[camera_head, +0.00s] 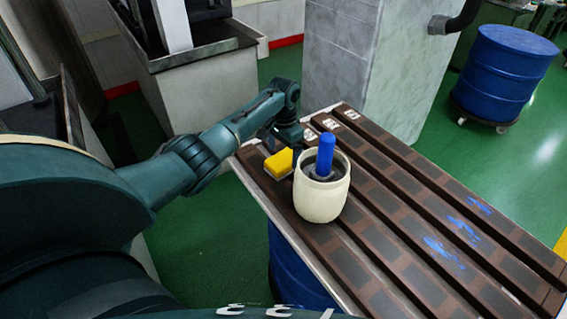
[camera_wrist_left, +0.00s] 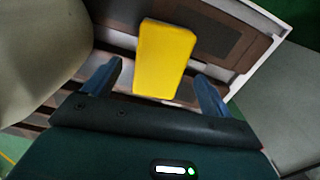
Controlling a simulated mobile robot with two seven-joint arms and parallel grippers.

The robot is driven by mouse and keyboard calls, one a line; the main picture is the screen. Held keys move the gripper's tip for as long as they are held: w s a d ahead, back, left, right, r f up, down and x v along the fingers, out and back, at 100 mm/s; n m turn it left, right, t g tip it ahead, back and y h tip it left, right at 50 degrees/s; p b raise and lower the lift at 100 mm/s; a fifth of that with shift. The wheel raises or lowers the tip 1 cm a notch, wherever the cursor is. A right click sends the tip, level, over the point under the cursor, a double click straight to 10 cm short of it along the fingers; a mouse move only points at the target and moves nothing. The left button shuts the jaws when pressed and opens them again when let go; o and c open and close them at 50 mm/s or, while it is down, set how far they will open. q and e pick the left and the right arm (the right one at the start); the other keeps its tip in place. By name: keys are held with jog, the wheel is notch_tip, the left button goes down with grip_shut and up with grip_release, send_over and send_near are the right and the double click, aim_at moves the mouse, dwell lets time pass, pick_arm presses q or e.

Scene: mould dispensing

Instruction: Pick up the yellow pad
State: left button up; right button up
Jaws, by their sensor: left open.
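The yellow pad (camera_head: 279,164) lies near the left end of the slatted brown table, beside a cream pot (camera_head: 322,198). In the left wrist view the pad (camera_wrist_left: 164,58) lies ahead of my left gripper (camera_wrist_left: 160,88), its near end between the two fingertips. The fingers are apart, with a gap on each side of the pad. In the head view my left gripper (camera_head: 290,150) is over the pad's far side, and its fingers are mostly hidden. My right gripper does not show in either view.
The cream pot holds a blue-handled tool (camera_head: 326,155) standing upright, close to the pad. The table (camera_head: 400,215) has raised brown strips and blue smears at the right. A grey pillar (camera_head: 343,60) stands behind it.

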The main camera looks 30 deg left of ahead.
aim_at(284, 159)
pick_arm(q)
jog(key=shift+f, duration=1.6)
jog(key=shift+c, duration=0.3)
jog(key=c, duration=1.1)
